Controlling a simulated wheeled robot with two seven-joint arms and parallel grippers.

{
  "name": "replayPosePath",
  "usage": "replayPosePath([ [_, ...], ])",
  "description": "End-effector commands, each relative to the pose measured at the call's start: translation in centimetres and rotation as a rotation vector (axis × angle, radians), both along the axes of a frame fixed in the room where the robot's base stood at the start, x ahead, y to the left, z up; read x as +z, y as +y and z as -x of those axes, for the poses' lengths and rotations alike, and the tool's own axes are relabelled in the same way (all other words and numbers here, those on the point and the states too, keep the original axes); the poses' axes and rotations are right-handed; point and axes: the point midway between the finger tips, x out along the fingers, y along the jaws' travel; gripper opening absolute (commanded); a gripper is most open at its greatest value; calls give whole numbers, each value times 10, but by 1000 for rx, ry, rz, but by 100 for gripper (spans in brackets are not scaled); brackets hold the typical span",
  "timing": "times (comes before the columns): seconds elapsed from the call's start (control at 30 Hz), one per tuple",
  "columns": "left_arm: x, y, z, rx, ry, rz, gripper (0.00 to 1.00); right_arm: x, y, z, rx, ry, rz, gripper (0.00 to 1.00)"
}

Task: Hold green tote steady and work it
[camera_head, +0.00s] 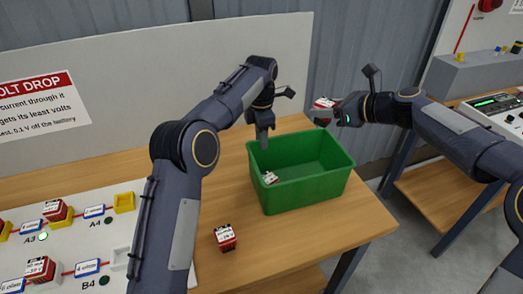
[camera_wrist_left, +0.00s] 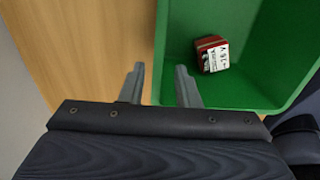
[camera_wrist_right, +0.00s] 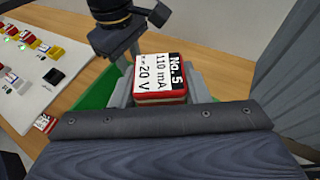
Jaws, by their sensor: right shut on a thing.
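The green tote (camera_head: 310,190) stands on the wooden table near its right end. A red and white block (camera_head: 270,178) lies inside it, also seen in the left wrist view (camera_wrist_left: 212,55). My left gripper (camera_head: 265,138) is at the tote's far left rim. In the left wrist view its fingers (camera_wrist_left: 160,88) are apart, with the tote's wall edge (camera_wrist_left: 158,50) between them; contact is not clear. My right gripper (camera_head: 335,112) is shut on a red and white block (camera_wrist_right: 160,82) marked "No. 5, 110 mA, 20 V", held above and beyond the tote's right side.
Another red block (camera_head: 225,237) stands on the table left of the tote. A white board (camera_head: 75,250) with blocks, labels and sockets lies at the left. A white panel (camera_head: 150,70) stands behind. A second bench (camera_head: 450,190) with instruments is at the right, across a gap.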

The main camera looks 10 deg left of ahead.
Motion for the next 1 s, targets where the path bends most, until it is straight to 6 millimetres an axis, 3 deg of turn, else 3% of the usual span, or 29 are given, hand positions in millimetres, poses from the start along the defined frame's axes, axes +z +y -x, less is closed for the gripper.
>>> replayPosePath([
  [0.1, -23, 0, 1, 0, 4, 1, 29, 1, 0, 0, 0, 0, -1, 16],
  [0.3, -51, 0, 1, 0, 1, 1, 29, 1, 0, 0, 0, 0, -1, 16],
  [0.77, -63, -1, 1, 0, -2, 1, 29, 1, 0, 0, 0, 0, -1, 16],
  [1.0, -63, -1, 1, 0, -1, 2, 0, 1, 0, 0, 0, 0, -1, 16],
])
